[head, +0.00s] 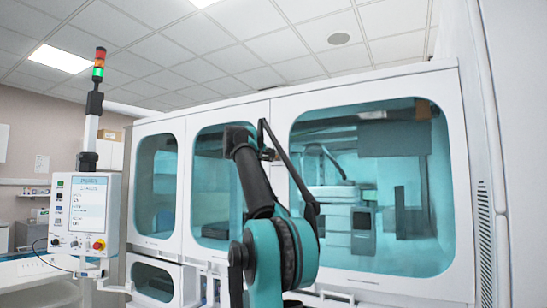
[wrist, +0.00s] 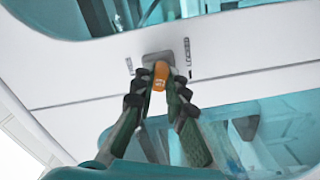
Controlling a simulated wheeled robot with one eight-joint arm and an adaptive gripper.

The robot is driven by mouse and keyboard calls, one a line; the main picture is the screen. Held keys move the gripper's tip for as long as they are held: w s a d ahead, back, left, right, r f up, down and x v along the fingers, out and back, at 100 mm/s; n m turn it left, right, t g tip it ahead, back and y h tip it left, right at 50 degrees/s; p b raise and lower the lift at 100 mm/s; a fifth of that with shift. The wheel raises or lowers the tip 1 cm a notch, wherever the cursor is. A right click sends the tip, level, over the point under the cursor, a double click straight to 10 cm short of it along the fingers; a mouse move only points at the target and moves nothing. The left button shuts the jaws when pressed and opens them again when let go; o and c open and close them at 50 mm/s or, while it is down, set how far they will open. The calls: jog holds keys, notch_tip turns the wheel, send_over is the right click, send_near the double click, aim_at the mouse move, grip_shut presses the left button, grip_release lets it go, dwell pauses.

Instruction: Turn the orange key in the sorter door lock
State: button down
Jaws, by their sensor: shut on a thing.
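The orange key (wrist: 160,75) sits at the grey lock plate (wrist: 155,58) on the white door panel of the sorter. My gripper (wrist: 157,84) is shut on the key, with one dark fingertip on each side of it. The word LOCKED is printed to the right of the plate, and a smaller mark is to its left. The key's shaft and the keyhole are hidden. In the head view the white sorter (head: 284,92) with teal windows fills the middle and right. My arm reaches up in front of it, and the key and lock cannot be made out there.
A control panel (head: 86,212) with a screen and red button stands at the left, under a signal light (head: 99,64) lit green. Teal windows (wrist: 265,125) lie above and below the lock panel in the wrist view. A white wall (head: 508,150) closes the right side.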

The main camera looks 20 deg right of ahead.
jog(key=shift+n, duration=1.4)
jog(key=shift+n, duration=0.4)
jog(key=c, duration=1.9)
grip_release()
jog(key=shift+n, duration=0.3)
jog(key=shift+c, duration=0.2)
jog(key=o, duration=0.5)
jog(key=shift+a, duration=0.1)
